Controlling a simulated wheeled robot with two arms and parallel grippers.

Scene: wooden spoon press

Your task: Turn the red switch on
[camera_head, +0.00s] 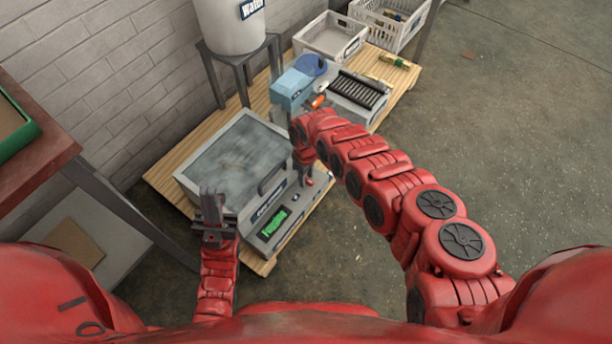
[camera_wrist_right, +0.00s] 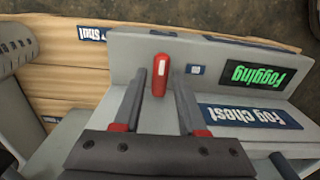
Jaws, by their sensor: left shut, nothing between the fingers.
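The red switch (camera_wrist_right: 161,75) shows in the right wrist view as a small upright red lever with a pale mark, on the grey front panel of the fog chest (camera_head: 283,207). My right gripper (camera_wrist_right: 161,90) is open, its two fingers apart on either side of the switch, with visible gaps; I cannot tell how deep the switch sits between them. In the head view my right gripper (camera_head: 304,165) hangs over the right part of the chest's front. My left gripper (camera_head: 212,205) is shut and empty, near the chest's front left corner.
The green display (camera_wrist_right: 258,77) reads "Fogging". A blue machine (camera_head: 291,88), white crates (camera_head: 331,37) and a water barrel (camera_head: 229,25) are behind.

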